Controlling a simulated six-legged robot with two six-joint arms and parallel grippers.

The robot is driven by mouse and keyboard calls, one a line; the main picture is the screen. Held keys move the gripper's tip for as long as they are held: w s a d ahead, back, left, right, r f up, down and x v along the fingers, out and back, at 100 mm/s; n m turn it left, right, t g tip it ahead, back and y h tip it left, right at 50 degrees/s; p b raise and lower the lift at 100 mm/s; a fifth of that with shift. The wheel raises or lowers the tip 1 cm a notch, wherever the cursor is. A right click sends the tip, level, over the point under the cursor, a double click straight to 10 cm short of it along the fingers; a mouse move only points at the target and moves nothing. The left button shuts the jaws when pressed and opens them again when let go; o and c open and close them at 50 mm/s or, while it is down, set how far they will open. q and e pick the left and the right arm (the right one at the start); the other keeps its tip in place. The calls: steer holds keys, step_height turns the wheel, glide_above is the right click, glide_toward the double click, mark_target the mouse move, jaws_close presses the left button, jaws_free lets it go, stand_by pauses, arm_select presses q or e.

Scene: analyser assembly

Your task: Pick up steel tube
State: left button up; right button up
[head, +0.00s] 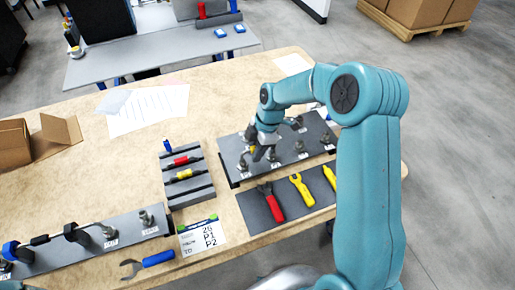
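My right gripper (262,152) is low over the near left part of a dark board (238,172) with several metal fittings (299,146). A small yellow patch shows beside its fingers. The fingers are small and dark, and I cannot tell whether they are open or hold anything. No steel tube can be made out for certain. A thin grey rod-like piece with black and blue parts (75,233) lies along a second dark board (125,233) at the left; I cannot tell whether it is the tube. My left gripper is not in view.
A grey rack (187,190) holds red and yellow pieces. Red-handled pliers (271,202) and yellow tools (302,190) lie on a dark mat. A label card (201,238) and blue-handled wrench (150,263) lie in front. An open cardboard box (50,137) stands left.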

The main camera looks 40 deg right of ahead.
jaws_close()
